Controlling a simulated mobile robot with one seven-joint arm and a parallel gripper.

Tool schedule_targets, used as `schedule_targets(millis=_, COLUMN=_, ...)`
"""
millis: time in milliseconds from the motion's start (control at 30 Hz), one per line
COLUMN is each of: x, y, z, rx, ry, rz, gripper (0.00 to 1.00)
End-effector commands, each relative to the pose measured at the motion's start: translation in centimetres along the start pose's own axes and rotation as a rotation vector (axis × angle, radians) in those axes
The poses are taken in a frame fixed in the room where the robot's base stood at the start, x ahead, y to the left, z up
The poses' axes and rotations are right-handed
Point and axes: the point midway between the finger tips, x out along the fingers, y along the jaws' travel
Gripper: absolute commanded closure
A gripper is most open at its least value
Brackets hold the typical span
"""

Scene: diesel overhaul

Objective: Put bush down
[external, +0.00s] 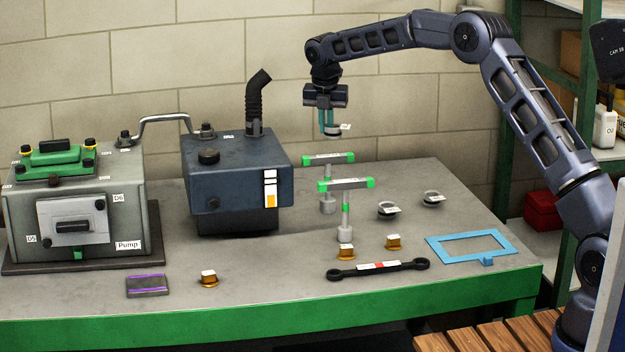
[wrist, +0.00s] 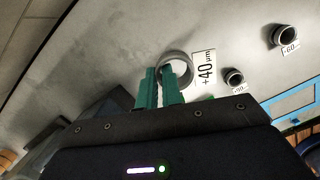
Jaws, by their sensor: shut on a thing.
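My gripper (external: 328,128) is shut on a grey ring-shaped bush (external: 333,130) and holds it in the air above the back of the bench, right of the dark blue engine block. In the wrist view, the green fingers (wrist: 163,90) grip the left side of the bush (wrist: 176,66), and a "+40 µm" label (wrist: 205,72) stands beside it. Two similar dark grey bushes with labels, a left one (external: 387,208) and a right one (external: 433,197), stand on the bench. They also show in the wrist view, the nearer (wrist: 234,77) and the farther (wrist: 284,35).
Two T-handled green-ended gauges, front (external: 345,185) and back (external: 328,160), stand below my gripper. Brass pieces (external: 346,252), a black wrench-like bar (external: 378,268) and a blue frame (external: 468,246) lie in front. The engine block (external: 235,170) is left. Bare bench (external: 395,180) lies right of the gauges.

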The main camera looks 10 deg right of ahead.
Motion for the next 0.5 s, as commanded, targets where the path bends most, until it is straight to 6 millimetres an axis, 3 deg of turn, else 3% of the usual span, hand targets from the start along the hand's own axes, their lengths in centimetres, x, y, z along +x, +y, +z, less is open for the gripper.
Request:
schedule_targets(millis=300, x=7.0, y=0.0, z=-1.1, rx=-0.001, ry=0.001, rz=-0.002, gripper=1.0)
schedule_targets(millis=500, x=10.3, y=0.0, z=-1.6, rx=0.0, ry=0.0, rz=0.0, gripper=1.0)
